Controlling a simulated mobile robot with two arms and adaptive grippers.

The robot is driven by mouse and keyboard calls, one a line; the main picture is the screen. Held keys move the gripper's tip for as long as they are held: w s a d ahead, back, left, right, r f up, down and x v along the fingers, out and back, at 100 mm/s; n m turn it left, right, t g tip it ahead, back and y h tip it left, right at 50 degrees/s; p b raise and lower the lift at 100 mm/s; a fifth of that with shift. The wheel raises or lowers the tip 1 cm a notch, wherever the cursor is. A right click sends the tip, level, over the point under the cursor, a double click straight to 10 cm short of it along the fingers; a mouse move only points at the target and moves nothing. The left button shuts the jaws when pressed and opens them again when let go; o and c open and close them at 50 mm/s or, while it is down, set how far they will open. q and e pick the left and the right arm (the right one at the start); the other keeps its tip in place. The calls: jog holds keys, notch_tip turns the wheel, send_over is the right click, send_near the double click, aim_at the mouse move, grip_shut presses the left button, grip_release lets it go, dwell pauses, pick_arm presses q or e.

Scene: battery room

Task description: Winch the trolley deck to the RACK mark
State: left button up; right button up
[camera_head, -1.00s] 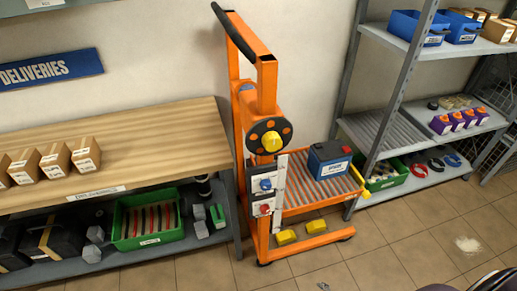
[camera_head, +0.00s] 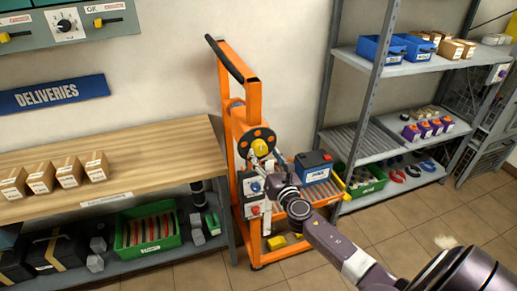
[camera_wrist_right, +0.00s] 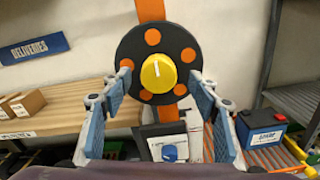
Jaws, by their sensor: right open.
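The orange trolley (camera_head: 223,84) stands between the bench and the shelf rack. Its winch wheel is a black disc (camera_wrist_right: 128,50) with orange spots and a yellow hub knob (camera_wrist_right: 158,73). The wheel also shows in the head view (camera_head: 270,136). My right gripper (camera_wrist_right: 160,84) is open, its fingers spread on either side of the knob; I cannot tell whether they touch it. The roller deck (camera_head: 326,189) is low on the trolley and bears a blue battery with a black top (camera_head: 316,176). My right arm hides part of the deck and trolley front. My left gripper is not in view.
A wooden bench (camera_head: 150,150) with several cardboard boxes stands left, under a blue DELIVERIES sign (camera_head: 55,94). A green crate (camera_head: 125,246) sits on its lower shelf. A grey rack (camera_head: 340,80) stands right.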

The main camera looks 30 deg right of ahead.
aim_at(261, 150)
jog(key=shift+x, duration=2.25)
jog(key=shift+a, duration=0.1)
jog(key=c, duration=1.2)
